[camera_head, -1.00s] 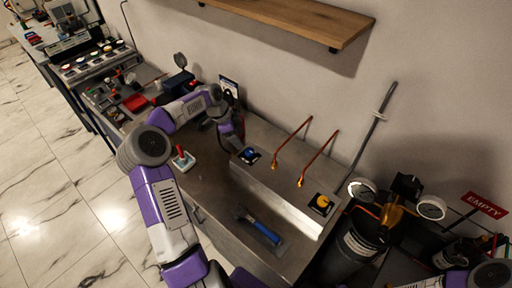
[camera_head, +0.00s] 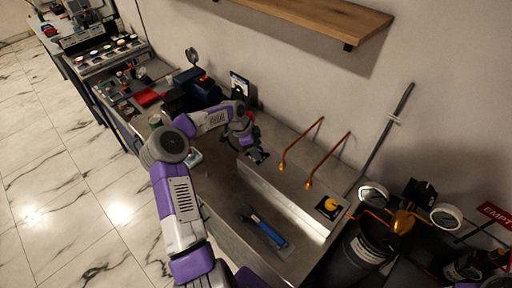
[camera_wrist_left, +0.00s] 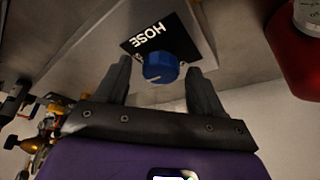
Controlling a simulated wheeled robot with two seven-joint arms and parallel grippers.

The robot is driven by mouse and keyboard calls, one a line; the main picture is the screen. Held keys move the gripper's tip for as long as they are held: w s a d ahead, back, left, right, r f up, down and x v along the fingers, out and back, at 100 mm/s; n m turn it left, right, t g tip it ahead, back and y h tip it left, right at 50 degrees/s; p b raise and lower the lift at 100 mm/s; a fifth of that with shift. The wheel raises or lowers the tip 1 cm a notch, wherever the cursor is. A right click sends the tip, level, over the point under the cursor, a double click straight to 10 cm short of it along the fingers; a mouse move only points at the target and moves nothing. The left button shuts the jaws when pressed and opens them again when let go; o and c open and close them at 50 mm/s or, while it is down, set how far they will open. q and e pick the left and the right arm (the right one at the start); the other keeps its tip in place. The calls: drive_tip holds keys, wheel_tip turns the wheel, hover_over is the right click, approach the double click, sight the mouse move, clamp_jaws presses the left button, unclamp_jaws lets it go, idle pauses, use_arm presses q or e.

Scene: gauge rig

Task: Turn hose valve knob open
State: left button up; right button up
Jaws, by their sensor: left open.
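The blue hose valve knob (camera_wrist_left: 160,67) sits on a black plate (camera_wrist_left: 160,38) with white "HOSE" lettering in the left wrist view. A pale mark shows on the knob's edge. My left gripper (camera_head: 257,155) is open, with one finger on each side of the knob and a gap visible on both sides. In the head view the gripper is over the left end of the metal ledge (camera_head: 285,192) and hides the knob. My right gripper is not in view.
A yellow knob (camera_head: 328,206) is on the ledge's right end. Two copper pipes (camera_head: 328,160) rise behind the ledge. A blue-handled tool (camera_head: 263,228) lies on the bench in front. A wooden shelf (camera_head: 320,16) hangs above. A red object (camera_wrist_left: 297,55) is at right in the wrist view.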

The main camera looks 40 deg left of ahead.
use_arm(q)
drive_tip(key=c, duration=1.1)
drive_tip(key=shift+o, duration=0.2)
drive_tip(key=shift+n, duration=0.4)
drive_tip(key=n+y+b, duration=0.1)
drive_tip(key=n, duration=0.1)
drive_tip(key=n+t+b, duration=0.1)
drive_tip(key=n+b, duration=0.1)
drive_tip(key=shift+d+n+y+b, duration=0.15)
drive_tip(key=shift+n+y+b, duration=0.15)
drive_tip(key=shift+n+y, duration=0.1)
drive_tip(key=n+y+b, duration=0.1)
drive_tip(key=n, duration=0.1)
drive_tip(key=n+b, duration=0.2)
drive_tip(key=shift+d+n+t+y+b, duration=0.15)
drive_tip(key=shift+n+t+y+b, duration=0.15)
drive_tip(key=shift+t+y, duration=0.1)
drive_tip(key=n+b, duration=0.1)
drive_tip(key=n, duration=0.1)
drive_tip(key=n+y+b, duration=0.1)
drive_tip(key=n+b, duration=0.1)
drive_tip(key=shift+d+y, duration=0.15)
drive_tip(key=shift+y, duration=0.15)
drive_tip(key=shift+n+g+y+b, duration=0.5)
drive_tip(key=shift+n+b, duration=0.35)
drive_tip(key=shift+n, duration=0.95)
